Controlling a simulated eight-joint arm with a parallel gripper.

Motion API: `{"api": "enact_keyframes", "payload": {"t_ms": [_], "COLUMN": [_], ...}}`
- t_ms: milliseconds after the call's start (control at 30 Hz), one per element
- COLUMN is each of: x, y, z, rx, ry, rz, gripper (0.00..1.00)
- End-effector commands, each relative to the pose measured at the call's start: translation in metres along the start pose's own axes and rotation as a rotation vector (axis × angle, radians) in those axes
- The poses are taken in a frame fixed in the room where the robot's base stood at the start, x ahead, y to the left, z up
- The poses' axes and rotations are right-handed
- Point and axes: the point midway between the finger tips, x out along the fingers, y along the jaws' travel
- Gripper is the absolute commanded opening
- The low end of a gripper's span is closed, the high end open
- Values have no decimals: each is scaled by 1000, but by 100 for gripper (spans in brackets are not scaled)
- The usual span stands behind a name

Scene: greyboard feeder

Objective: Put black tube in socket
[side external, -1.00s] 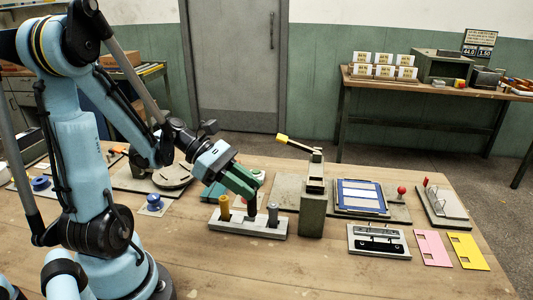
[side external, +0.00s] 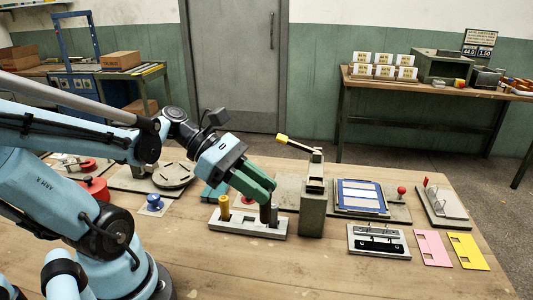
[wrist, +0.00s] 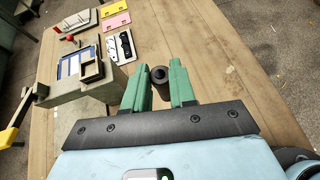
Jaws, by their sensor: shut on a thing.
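The black tube (wrist: 160,76) stands between the green fingers of my gripper (wrist: 160,88) in the wrist view, its round end facing the camera. In the side external view my gripper (side external: 262,203) is low over the right half of a pale grey holder block (side external: 243,226), shut on the dark tube. I cannot tell which opening is the socket, nor whether the held tube's lower end touches the block.
A grey post (side external: 313,208) with a yellow-handled lever (side external: 283,139) stands just right of the block. Beyond it are a blue-framed panel (side external: 361,197) and a black-fitted plate (side external: 379,241). Pink (side external: 432,247) and yellow (side external: 467,250) plates lie at right. The front table is clear.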

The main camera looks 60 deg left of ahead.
Motion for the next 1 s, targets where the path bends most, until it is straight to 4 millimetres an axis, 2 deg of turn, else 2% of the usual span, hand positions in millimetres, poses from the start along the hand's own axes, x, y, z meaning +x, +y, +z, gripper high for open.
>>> {"api": "enact_keyframes", "payload": {"t_ms": [167, 400, 533, 733, 1000], "x": [0, 8, 15, 22, 28], "y": [33, 95, 118, 134, 135], "z": [26, 69, 86, 97, 85], "rx": [-2, -9, -12, -16, -16], "ry": [1, 1, 0, -1, -1], "rz": [5, 18, 25, 30, 31], "gripper": [0, 0, 0, 0, 0]}}
